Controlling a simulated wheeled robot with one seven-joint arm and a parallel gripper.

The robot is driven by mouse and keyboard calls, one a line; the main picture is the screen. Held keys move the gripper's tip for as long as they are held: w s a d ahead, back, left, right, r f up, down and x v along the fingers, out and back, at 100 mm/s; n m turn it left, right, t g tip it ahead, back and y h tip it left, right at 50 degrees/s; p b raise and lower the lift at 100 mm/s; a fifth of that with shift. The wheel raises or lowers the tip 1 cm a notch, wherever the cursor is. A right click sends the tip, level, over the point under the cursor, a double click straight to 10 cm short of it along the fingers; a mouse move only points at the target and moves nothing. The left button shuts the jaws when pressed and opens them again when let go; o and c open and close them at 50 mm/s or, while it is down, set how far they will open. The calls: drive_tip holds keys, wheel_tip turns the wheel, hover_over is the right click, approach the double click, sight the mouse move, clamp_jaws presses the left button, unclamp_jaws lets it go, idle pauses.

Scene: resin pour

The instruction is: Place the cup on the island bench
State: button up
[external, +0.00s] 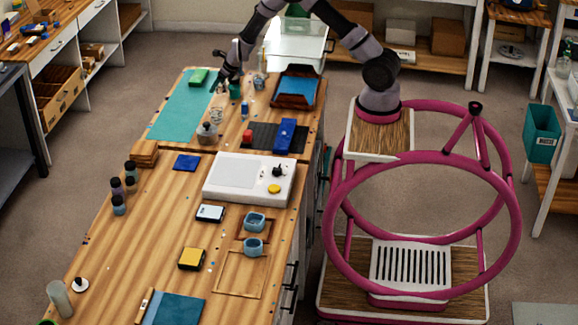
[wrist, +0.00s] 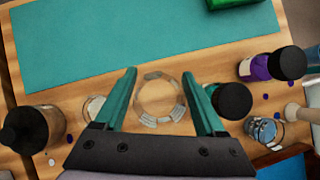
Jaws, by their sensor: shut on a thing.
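In the wrist view a clear round cup (wrist: 160,98), seen from above, sits between the two teal fingers of my gripper (wrist: 162,92). My gripper is shut on it. I cannot tell whether its base touches the wood below. In the external view my gripper (external: 218,86) points down at the far end of the wooden island bench (external: 150,215), beside the teal mat (external: 180,110). The held cup is too small to make out there. Two blue cups (external: 255,221) stand at the near right of the bench.
A dark-lidded jar (wrist: 234,100) is close to the right finger; a purple bottle (wrist: 258,68) and small glass (wrist: 262,130) stand farther right. A larger jar (wrist: 35,128) stands left. A white device (external: 250,178) lies mid-bench. Bare wood shows at the near left.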

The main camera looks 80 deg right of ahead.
wheel_tip(320, 180, down, 8)
drive_tip(key=shift+r, duration=0.25)
drive_tip(key=shift+f, duration=0.1)
drive_tip(key=o, duration=1.3)
